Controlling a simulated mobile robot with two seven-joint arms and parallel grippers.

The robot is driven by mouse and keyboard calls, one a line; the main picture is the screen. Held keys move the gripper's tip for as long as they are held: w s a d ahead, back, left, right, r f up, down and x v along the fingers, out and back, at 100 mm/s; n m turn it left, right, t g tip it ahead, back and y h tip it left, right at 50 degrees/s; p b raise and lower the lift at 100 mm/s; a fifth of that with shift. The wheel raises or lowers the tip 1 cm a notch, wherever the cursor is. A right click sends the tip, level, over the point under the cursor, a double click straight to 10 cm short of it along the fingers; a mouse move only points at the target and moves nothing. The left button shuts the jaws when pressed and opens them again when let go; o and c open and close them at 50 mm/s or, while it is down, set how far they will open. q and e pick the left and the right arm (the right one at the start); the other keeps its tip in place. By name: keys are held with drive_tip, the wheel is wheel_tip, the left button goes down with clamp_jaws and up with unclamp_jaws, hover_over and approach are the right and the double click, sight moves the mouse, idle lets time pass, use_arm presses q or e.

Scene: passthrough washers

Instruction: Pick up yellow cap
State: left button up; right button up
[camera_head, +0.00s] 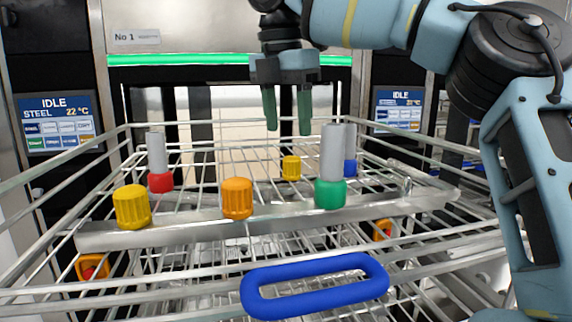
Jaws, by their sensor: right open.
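A yellow cap (132,206) stands at the front left of the rack's metal bar. A second, smaller-looking yellow cap (291,168) stands farther back near the middle. My right gripper (288,112) points down above the rack, its two green fingers apart and nothing between them. In the picture it hangs above the farther yellow cap, with a clear gap. My left gripper is not in view.
An orange cap (237,198) sits on the front bar. The wire rack (190,236) has a blue handle (315,286) in front. Washer panels (58,122) flank it.

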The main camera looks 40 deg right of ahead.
sight(292, 156)
drive_tip(key=shift+f, duration=0.3)
drive_tip(key=shift+d+f, duration=0.2)
drive_tip(key=shift+f, duration=1)
drive_tip(key=f, duration=0.2)
drive_tip(key=d+f+p, duration=0.1)
drive_tip(key=f, duration=0.1)
drive_tip(key=shift+w+f, duration=0.1)
drive_tip(key=shift+f, duration=0.25)
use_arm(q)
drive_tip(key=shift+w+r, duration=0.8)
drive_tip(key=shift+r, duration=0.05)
use_arm(e)
drive_tip(key=shift+c, duration=0.4)
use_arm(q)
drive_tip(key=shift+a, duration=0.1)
use_arm(e)
drive_tip(key=c, duration=1)
